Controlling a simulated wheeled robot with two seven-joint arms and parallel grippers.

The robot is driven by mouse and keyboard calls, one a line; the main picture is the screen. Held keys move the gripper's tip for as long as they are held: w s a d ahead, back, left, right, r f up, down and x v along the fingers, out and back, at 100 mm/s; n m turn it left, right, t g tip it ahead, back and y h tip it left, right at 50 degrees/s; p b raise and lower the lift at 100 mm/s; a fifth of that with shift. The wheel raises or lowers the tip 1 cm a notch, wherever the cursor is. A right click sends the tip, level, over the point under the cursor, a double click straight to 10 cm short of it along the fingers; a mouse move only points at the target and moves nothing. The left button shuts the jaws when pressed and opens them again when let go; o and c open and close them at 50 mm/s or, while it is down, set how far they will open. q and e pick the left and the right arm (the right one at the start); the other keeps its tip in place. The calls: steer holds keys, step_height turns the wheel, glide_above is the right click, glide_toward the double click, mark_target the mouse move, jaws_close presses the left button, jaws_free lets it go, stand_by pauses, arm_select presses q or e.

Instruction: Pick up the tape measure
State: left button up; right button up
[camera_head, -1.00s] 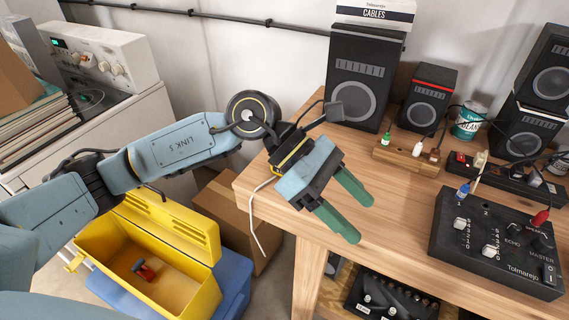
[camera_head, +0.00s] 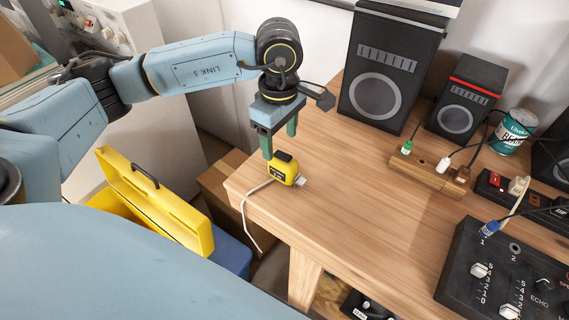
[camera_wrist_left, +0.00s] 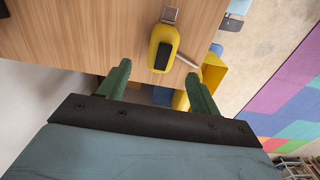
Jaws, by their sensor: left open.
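The tape measure (camera_head: 284,169) is yellow and black with a small silver tip. It sits near the left corner of the wooden table (camera_head: 350,200). My left gripper (camera_head: 280,146) is open and points down, its green fingers just behind the tape measure in the head view. In the left wrist view, the tape measure (camera_wrist_left: 163,47) lies beyond the fingertips, roughly between their lines, and nothing is held. My right gripper is not in view.
A pale cable (camera_head: 248,215) hangs over the table's left edge. An open yellow toolbox (camera_head: 155,205) stands below, left of the table. Speakers (camera_head: 390,65), a wooden block with plugs (camera_head: 428,174) and a mixer (camera_head: 510,270) stand to the right. The middle tabletop is clear.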

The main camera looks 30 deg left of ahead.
mark_target(279, 153)
arm_select(q)
steer(key=shift+f, duration=1.7)
step_height(279, 153, down, 4)
steer(key=shift+s+a+r+p, duration=0.15)
steer(key=shift+p, duration=0.15)
steer(key=shift+f, duration=0.35)
steer(key=c, duration=1.2)
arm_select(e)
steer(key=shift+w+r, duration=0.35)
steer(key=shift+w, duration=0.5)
